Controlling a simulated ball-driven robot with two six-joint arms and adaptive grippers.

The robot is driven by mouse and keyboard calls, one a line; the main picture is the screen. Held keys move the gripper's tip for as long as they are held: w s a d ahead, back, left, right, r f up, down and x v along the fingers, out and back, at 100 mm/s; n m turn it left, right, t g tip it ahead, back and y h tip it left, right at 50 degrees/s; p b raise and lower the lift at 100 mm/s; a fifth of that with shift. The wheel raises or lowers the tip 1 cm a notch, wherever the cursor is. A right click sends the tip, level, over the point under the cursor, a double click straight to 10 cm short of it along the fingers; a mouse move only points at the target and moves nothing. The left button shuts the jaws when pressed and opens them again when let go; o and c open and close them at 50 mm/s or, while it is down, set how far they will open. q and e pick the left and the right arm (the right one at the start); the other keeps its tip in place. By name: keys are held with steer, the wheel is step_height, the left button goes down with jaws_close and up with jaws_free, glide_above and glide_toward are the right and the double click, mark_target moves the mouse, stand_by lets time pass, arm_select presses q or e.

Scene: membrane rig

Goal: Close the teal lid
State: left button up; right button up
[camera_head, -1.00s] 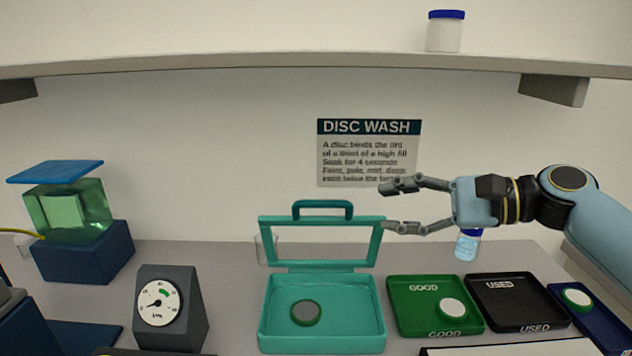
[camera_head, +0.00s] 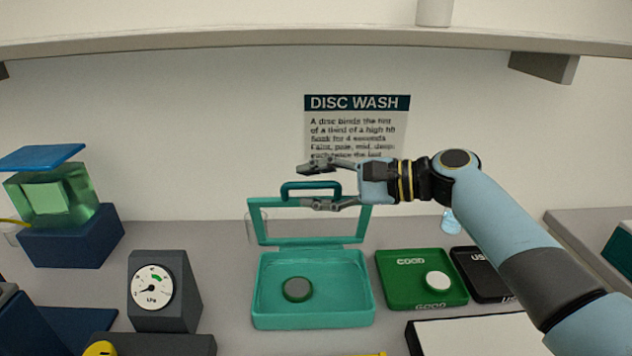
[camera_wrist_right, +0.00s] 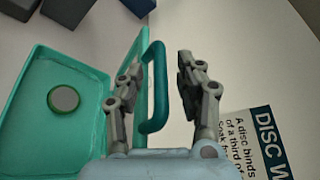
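The teal lid (camera_head: 254,218) is an open frame with a darker teal handle (camera_head: 311,185) on top. It stands upright at the back of the teal tray (camera_head: 312,323); a grey disc with a green rim (camera_head: 297,289) lies in the tray. My right gripper (camera_head: 308,187) is open at the handle, one finger above it and one in front of or below it in the head view. In the right wrist view the handle (camera_wrist_right: 158,85) lies beside the left finger, and the space between the fingers (camera_wrist_right: 157,70) looks partly empty. Contact cannot be told. My left gripper is not visible.
A green tray (camera_head: 395,295) with a white disc (camera_head: 438,281) and a black tray (camera_head: 465,262) stand to the right. A dial gauge (camera_head: 153,285) stands to the left, a green block on a navy base (camera_head: 72,238) further left. A shelf (camera_head: 300,40) runs above.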

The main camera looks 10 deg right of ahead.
arm_select(q)
steer(key=shift+s, duration=0.1)
steer(key=shift+s, duration=0.2)
arm_select(e)
jaws_close()
arm_select(q)
steer(key=shift+f, duration=0.1)
arm_select(e)
steer(key=shift+s+a+f+n+b, duration=0.1)
steer(key=shift+s+f+n+b, duration=0.2)
steer(key=shift+s+f+b, duration=0.3)
arm_select(q)
step_height(320, 180, down, 17)
steer(key=b, duration=1.5)
steer(key=shift+s+b, duration=0.35)
steer(key=shift+s, duration=0.05)
arm_select(e)
steer(key=s+a+f+n+t+y, duration=0.1)
steer(key=s+a+f+n+t, duration=0.1)
steer(key=s+f+n, duration=0.4)
steer(key=s+f, duration=0.1)
steer(key=s, duration=0.2)
steer(key=shift+s+f+t+y, duration=0.15)
steer(key=shift+f+t+y, duration=0.15)
steer(key=shift+y, duration=0.1)
steer(key=shift+r, duration=0.1)
